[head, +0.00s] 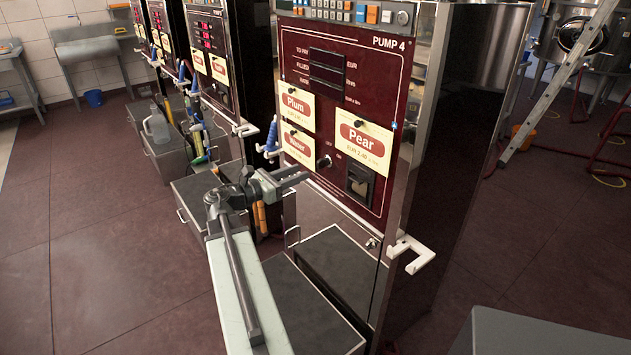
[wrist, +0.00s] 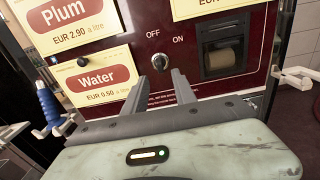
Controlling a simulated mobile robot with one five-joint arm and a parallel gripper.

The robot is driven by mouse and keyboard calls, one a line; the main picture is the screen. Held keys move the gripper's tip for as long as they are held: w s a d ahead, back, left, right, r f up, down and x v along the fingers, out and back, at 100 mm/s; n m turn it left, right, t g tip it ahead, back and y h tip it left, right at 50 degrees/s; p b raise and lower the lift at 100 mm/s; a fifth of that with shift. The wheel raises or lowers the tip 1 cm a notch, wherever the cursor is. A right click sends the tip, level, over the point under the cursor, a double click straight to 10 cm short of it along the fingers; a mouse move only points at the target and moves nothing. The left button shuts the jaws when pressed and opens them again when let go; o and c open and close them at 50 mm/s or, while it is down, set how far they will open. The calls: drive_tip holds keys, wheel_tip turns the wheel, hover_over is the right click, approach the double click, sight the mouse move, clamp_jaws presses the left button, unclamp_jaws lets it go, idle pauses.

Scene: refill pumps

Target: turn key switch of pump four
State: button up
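Pump four (head: 400,75) is a dark red panel in a steel cabinet, labelled "PUMP 4"; its display windows (head: 327,73) are dark. Its key switch (head: 324,162) is a small round metal piece low on the panel, between the Water and Pear labels. In the wrist view the key switch (wrist: 159,61) sits below the words OFF and ON; its exact setting is too small to tell. My gripper (head: 303,177) is in front of the panel, a little left of and below the switch. In the wrist view my gripper (wrist: 170,82) is open and empty, its fingertips just below the switch.
A receipt slot (head: 359,184) is right of the switch. A white bracket (head: 411,252) juts out at the lower right, and a blue-handled nozzle (head: 271,137) hangs at the left. Other pumps (head: 210,60) with red-lit displays stand to the left. The floor at left is mostly clear.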

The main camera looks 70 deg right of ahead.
sight(321, 164)
drive_tip(key=x, duration=0.7)
drive_tip(key=shift+s+d, duration=0.2)
drive_tip(key=shift+d, duration=0.1)
drive_tip(key=shift+r, duration=0.15)
drive_tip(key=shift+c, duration=0.3)
